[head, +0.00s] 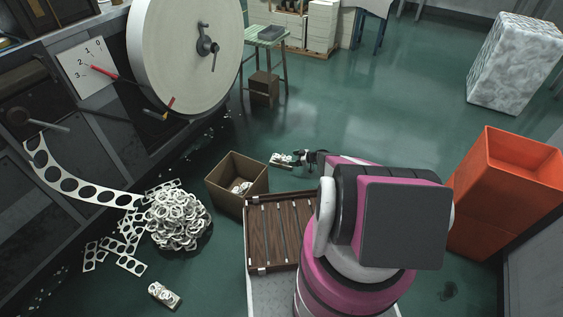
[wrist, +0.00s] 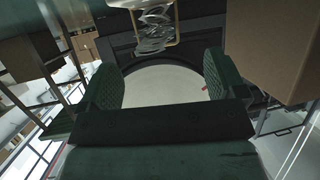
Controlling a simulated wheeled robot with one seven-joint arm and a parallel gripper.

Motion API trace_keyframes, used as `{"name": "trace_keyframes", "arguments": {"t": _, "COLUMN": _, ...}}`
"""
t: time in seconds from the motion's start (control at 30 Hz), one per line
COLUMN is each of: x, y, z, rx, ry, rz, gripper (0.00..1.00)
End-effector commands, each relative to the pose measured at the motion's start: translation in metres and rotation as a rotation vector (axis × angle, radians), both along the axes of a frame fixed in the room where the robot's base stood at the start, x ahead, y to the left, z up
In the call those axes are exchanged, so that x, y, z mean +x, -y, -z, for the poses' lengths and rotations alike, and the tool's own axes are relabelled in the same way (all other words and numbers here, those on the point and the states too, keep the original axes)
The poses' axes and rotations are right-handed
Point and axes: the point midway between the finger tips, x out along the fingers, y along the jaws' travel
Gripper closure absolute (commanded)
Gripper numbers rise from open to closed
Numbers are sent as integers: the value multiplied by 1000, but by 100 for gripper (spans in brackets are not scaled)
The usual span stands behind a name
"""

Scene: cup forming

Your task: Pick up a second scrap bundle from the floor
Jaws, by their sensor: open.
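A pale scrap bundle (head: 281,160) of flat pieces with round holes is on the left of my gripper (head: 298,158) in the head view, right at its fingertips. In the wrist view the bundle (wrist: 155,28) shows at the top, just beyond and between the fingers. My gripper (wrist: 162,65) is open, its two green padded fingers wide apart. I cannot tell whether they touch the bundle. Another scrap bundle (head: 164,296) lies on the floor at the lower left. The open cardboard box (head: 226,197) holds pale scrap (head: 240,187).
A heap of scrap rings (head: 177,220) lies beside the machine with the large pale wheel (head: 180,55). A slatted wooden rack (head: 262,232) is near my arm. A green stool (head: 266,38) stands behind, orange bins (head: 490,195) at right.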

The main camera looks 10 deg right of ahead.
Motion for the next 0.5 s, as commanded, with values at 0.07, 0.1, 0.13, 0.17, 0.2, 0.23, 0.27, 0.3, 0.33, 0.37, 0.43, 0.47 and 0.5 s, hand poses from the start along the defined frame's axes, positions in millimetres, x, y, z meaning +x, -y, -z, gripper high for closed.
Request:
{"name": "trace_keyframes", "arguments": {"t": 0.07, "x": 6, "y": -6, "z": 6, "rx": 0, "ry": 0, "rz": -1, "gripper": 11}}
{"name": "trace_keyframes", "arguments": {"t": 0.1, "x": 10, "y": -10, "z": 8, "rx": 0, "ry": -1, "rz": -2, "gripper": 11}}
{"name": "trace_keyframes", "arguments": {"t": 0.13, "x": 12, "y": -13, "z": 10, "rx": 1, "ry": 0, "rz": -2, "gripper": 11}}
{"name": "trace_keyframes", "arguments": {"t": 0.17, "x": 15, "y": -17, "z": 13, "rx": 1, "ry": 0, "rz": -2, "gripper": 11}}
{"name": "trace_keyframes", "arguments": {"t": 0.2, "x": 18, "y": -21, "z": 15, "rx": 1, "ry": 0, "rz": -2, "gripper": 11}}
{"name": "trace_keyframes", "arguments": {"t": 0.23, "x": 19, "y": -25, "z": 16, "rx": 0, "ry": 0, "rz": -1, "gripper": 11}}
{"name": "trace_keyframes", "arguments": {"t": 0.27, "x": 20, "y": -28, "z": 18, "rx": 0, "ry": 0, "rz": -1, "gripper": 11}}
{"name": "trace_keyframes", "arguments": {"t": 0.3, "x": 22, "y": -31, "z": 19, "rx": 0, "ry": 0, "rz": -1, "gripper": 11}}
{"name": "trace_keyframes", "arguments": {"t": 0.33, "x": 23, "y": -33, "z": 20, "rx": 0, "ry": 0, "rz": -1, "gripper": 11}}
{"name": "trace_keyframes", "arguments": {"t": 0.37, "x": 23, "y": -34, "z": 20, "rx": 0, "ry": 0, "rz": -1, "gripper": 11}}
{"name": "trace_keyframes", "arguments": {"t": 0.43, "x": 23, "y": -35, "z": 20, "rx": 0, "ry": 0, "rz": -1, "gripper": 11}}
{"name": "trace_keyframes", "arguments": {"t": 0.47, "x": 23, "y": -35, "z": 20, "rx": 0, "ry": 0, "rz": -1, "gripper": 11}}
{"name": "trace_keyframes", "arguments": {"t": 0.5, "x": 23, "y": -35, "z": 20, "rx": 0, "ry": 0, "rz": -1, "gripper": 11}}
